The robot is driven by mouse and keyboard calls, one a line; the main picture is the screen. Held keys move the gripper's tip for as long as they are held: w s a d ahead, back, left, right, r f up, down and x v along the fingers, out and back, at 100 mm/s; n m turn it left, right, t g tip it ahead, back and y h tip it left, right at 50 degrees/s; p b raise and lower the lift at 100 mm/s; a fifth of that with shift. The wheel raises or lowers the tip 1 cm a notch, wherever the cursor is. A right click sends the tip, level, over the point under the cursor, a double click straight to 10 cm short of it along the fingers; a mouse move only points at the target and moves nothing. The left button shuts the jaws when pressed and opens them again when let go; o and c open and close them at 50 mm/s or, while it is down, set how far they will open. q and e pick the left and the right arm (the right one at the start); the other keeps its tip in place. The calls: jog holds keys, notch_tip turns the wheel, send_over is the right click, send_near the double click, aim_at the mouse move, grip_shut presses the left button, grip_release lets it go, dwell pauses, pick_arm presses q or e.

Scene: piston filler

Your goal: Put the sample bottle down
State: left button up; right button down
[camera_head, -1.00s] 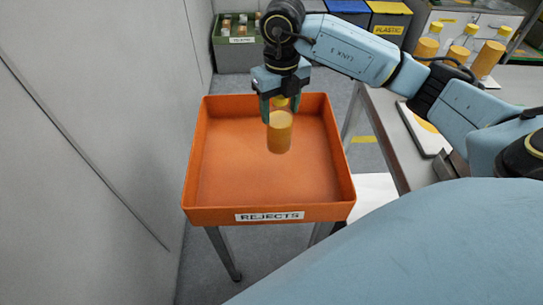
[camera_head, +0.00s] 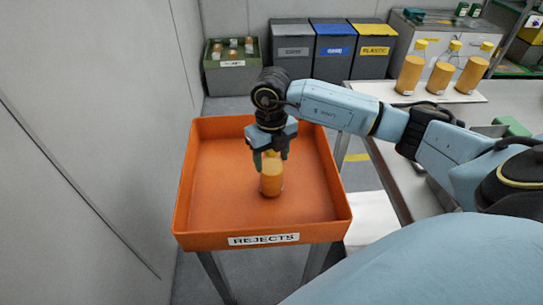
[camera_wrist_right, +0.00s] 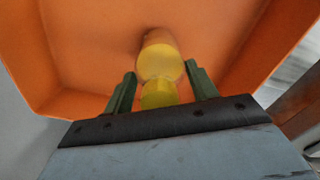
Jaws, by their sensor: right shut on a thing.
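The sample bottle (camera_head: 271,181), filled orange-yellow with a yellow cap, is upright inside the orange tray labelled REJECTS (camera_head: 263,239). My right gripper (camera_head: 270,160) comes down from above and is shut on the bottle near its cap. In the right wrist view the bottle (camera_wrist_right: 159,55) and its cap show between the two green fingers (camera_wrist_right: 157,93), over the tray floor (camera_wrist_right: 90,40). The bottle's base is at or close to the tray floor; I cannot tell whether it touches. My left gripper is not in view.
The rest of the tray floor is bare. A wall (camera_head: 90,130) stands close on the left. Several filled bottles (camera_head: 442,72) stand on the bench at right. A green crate of bottles (camera_head: 234,72) and grey, blue and yellow-lidded bins (camera_head: 333,55) stand behind.

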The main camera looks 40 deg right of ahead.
jog(key=shift+c, duration=2.3)
grip_release()
jog(key=shift+f, duration=0.1)
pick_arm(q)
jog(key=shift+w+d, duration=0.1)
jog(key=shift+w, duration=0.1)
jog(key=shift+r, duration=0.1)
pick_arm(e)
notch_tip(320, 180, up, 8)
jog(key=shift+f+p, duration=0.1)
jog(key=shift+p, duration=0.6)
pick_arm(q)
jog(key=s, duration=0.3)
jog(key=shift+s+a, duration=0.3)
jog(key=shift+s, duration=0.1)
